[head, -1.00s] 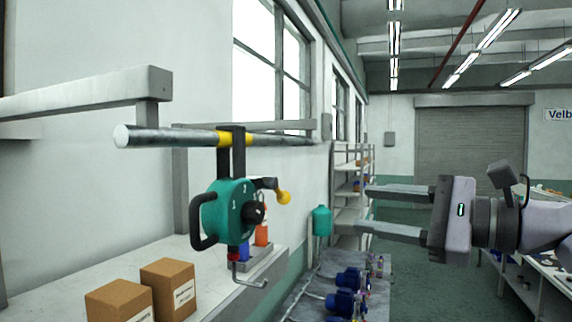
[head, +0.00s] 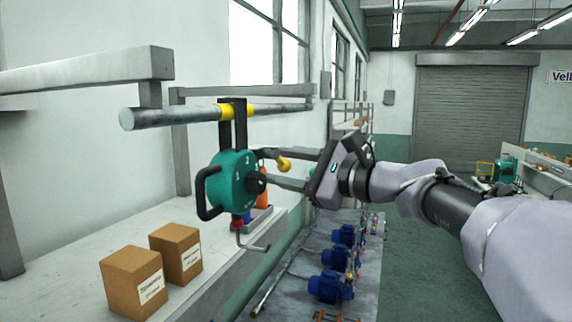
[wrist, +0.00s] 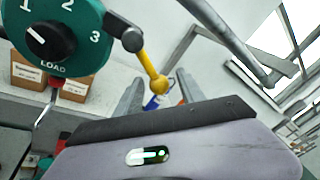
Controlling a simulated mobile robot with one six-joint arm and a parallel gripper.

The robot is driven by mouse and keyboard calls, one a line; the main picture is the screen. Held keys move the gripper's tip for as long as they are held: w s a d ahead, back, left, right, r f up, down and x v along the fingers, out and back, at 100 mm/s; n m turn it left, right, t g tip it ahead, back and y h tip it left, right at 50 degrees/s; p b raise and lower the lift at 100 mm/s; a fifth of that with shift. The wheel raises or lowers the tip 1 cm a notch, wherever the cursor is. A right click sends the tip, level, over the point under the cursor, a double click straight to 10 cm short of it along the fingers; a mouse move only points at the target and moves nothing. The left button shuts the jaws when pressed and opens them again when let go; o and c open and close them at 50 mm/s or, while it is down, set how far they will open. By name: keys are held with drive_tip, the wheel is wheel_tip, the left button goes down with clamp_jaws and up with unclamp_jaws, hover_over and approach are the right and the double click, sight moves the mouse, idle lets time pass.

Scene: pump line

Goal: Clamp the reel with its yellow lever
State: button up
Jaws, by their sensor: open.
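The teal reel (head: 232,181) hangs from a horizontal grey pipe (head: 170,115) by a dark bracket at a yellow band. Its face shows numbers and LOAD in the wrist view (wrist: 85,50), with a black knob whose white pointer aims up-left, toward the 1. The yellow lever (head: 284,164) has a ball end and sticks out from a dark pivot at the reel's side; it also shows in the wrist view (wrist: 150,66). My gripper (head: 275,168) is open, its fingers reaching around the lever's ball. In the wrist view the ball lies between the fingertips; I cannot tell whether they touch it.
Two cardboard boxes (head: 136,279) stand on the pale bench below the reel. A bent metal crank (head: 255,247) hangs under the reel. Blue pumps (head: 331,286) line a lower bench at the right. The pipe and brackets lie close above my gripper.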

drive_tip(key=shift+s, duration=0.1)
clamp_jaws()
idle(1.2)
